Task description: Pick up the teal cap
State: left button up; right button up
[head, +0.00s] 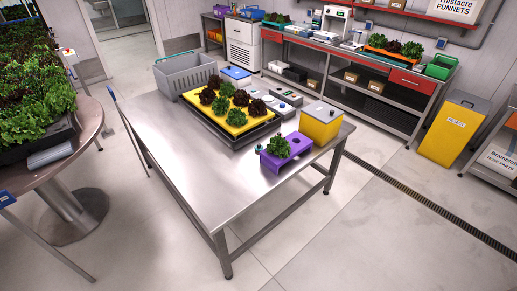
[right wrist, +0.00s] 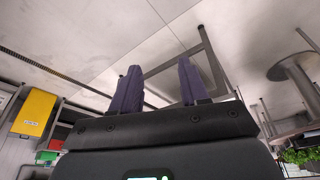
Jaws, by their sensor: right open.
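A small teal item (head: 259,147), which looks like the teal cap, shows at the left end of the purple holder on the steel table; it is too small to tell whether it rests on the holder or beside it. My left gripper is in neither view.
The steel table (head: 185,150) is clear at its left and front. Behind the holder are a yellow tray (head: 237,129) of lettuces, a grey crate (head: 178,77) and a yellow box (head: 320,125). A round table (head: 60,168) with lettuces stands at left. A yellow bin (head: 452,130) stands right.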

jog(key=o, duration=0.8)
jog(key=shift+c, duration=0.2)
